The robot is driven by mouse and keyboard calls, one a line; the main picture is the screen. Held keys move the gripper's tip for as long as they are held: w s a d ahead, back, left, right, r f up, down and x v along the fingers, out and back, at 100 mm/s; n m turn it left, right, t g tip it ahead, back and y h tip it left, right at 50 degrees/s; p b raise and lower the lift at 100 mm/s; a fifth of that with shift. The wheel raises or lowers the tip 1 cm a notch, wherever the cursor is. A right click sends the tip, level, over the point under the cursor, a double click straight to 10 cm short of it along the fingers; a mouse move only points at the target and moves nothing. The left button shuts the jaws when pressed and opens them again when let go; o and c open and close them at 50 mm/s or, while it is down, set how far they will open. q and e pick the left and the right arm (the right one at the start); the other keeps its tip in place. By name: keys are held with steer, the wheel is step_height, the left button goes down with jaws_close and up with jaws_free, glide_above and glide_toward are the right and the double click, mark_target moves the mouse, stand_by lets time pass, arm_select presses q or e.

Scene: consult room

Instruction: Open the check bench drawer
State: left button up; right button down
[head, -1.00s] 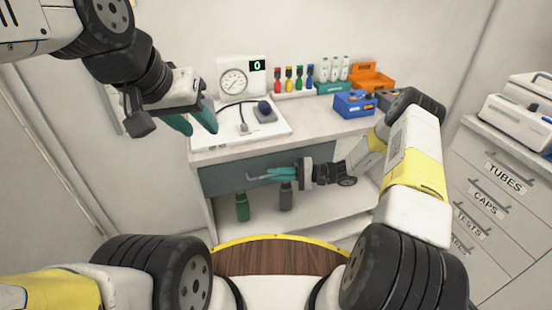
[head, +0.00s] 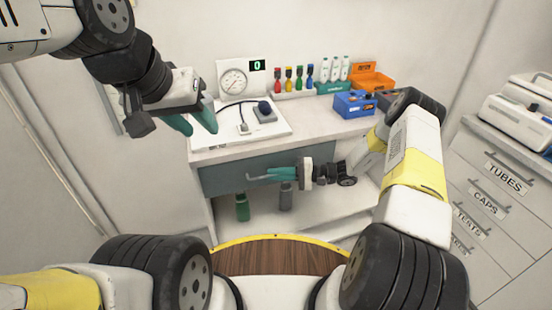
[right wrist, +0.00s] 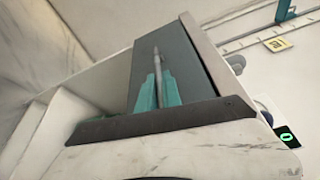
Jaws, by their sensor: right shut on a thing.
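The check bench drawer (head: 222,180) has a grey-teal front under the white bench top. Its bar handle shows as a thin grey bar (right wrist: 155,62) in the right wrist view. My right gripper (head: 262,176) has teal fingers and is shut on the handle, in front of the drawer. Its fingers (right wrist: 155,92) lie on either side of the bar in the right wrist view. Whether the drawer stands slightly out from the bench I cannot tell. My left gripper (head: 195,122) is open and empty, above the bench's left end.
The bench top (head: 330,128) carries a dial gauge (head: 234,80), a blue bin (head: 354,104), an orange bin (head: 371,78) and several small bottles. A green bottle (head: 242,209) and a grey bottle (head: 286,198) stand on the lower shelf. A labelled drawer cabinet (head: 500,215) stands at right.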

steer(key=shift+s, duration=0.1)
steer(key=s+d, duration=0.4)
steer(key=s, duration=0.8)
steer(key=s+d, duration=0.4)
steer(key=s, duration=0.9)
steer(key=shift+d, duration=0.15)
steer(key=shift+s, duration=0.1)
steer(key=c, duration=1.5)
jaws_free()
steer(key=d, duration=0.7)
steer(key=shift+s+d+r, duration=0.3)
steer(key=shift+d, duration=0.1)
